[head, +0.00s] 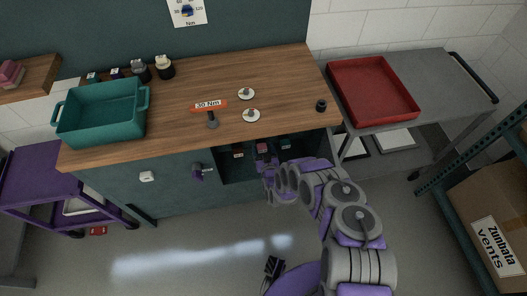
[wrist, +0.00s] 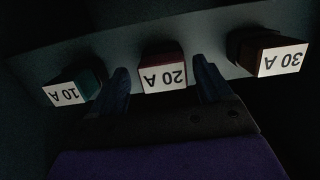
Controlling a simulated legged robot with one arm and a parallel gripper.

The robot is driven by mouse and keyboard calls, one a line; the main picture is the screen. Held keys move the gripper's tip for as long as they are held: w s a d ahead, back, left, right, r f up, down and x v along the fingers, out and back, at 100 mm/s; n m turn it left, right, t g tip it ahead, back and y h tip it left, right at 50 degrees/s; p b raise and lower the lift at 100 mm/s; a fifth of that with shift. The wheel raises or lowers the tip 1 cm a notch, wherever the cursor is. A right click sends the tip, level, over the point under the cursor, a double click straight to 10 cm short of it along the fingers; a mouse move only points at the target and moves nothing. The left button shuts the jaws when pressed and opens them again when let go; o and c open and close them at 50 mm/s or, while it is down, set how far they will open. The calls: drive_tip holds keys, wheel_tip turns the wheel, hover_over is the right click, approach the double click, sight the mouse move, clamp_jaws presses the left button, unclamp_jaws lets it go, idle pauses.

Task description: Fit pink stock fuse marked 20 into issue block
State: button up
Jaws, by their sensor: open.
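The fuse labelled 20 A (wrist: 164,76) is a small dark reddish block with a white label, upside down in the wrist view. It sits on a grey ledge between the 10 A fuse (wrist: 72,88) on the left and the 30 A fuse (wrist: 272,56) on the right. My gripper (wrist: 163,84) is open, with one finger on each side of the 20 A fuse; contact cannot be told. In the head view my gripper (head: 265,160) reaches into the dark opening under the bench top, at the pinkish 20 A fuse (head: 263,148). I cannot identify the issue block.
The wooden bench top (head: 290,75) overhangs the opening. A red tray (head: 372,90) lies on a grey cart to the right.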

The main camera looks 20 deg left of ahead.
drive_tip(key=shift+a, duration=0.1)
drive_tip(key=shift+c, duration=0.3)
drive_tip(key=shift+a+f, duration=0.1)
drive_tip(key=shift+a, duration=0.2)
drive_tip(key=c, duration=0.3)
drive_tip(key=shift+d, duration=0.15)
drive_tip(key=c, duration=0.6)
drive_tip(key=o, duration=1)
drive_tip(key=shift+c, duration=0.2)
drive_tip(key=p+v, duration=0.3)
drive_tip(key=v, duration=1.4)
drive_tip(key=shift+s+p, duration=0.2)
drive_tip(key=shift+p, duration=0.1)
